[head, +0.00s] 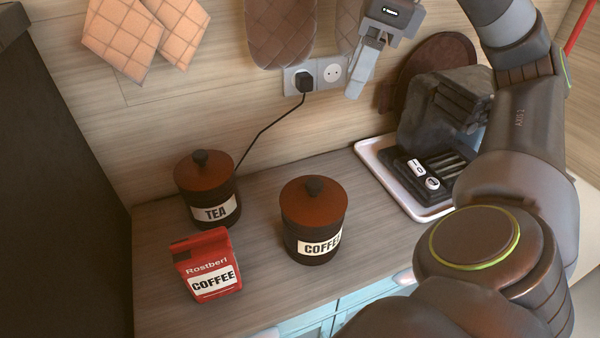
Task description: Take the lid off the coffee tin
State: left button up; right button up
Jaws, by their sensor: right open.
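The coffee tin (318,247) stands upright on the wooden counter, a dark round tin with a white COFFEE label. Its brown lid (314,208) with a dark knob (314,186) sits on top of it. My right gripper (358,88) is up near the wall, above and to the right of the tin in the picture, apart from it. It is open and holds nothing. My left gripper is not in view.
A tea tin (216,212) with a similar lid stands left of the coffee tin. A red coffee packet (210,270) stands in front of it. A cable (268,130) runs from the wall socket (333,74).

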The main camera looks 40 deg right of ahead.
notch_tip(320, 180, down, 3)
jog(key=b, duration=0.9)
send_near(314, 182)
jog(key=x, duration=0.4)
jog(key=shift+w+d, duration=0.15)
jog(key=shift+d, duration=0.15)
jog(key=x, duration=0.5)
jog(key=shift+a+f, duration=0.2)
jog(key=shift+a, duration=0.15)
jog(key=shift+f, duration=0.45)
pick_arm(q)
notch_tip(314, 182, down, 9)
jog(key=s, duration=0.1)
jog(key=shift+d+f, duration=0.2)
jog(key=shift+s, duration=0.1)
pick_arm(e)
jog(key=c, duration=1)
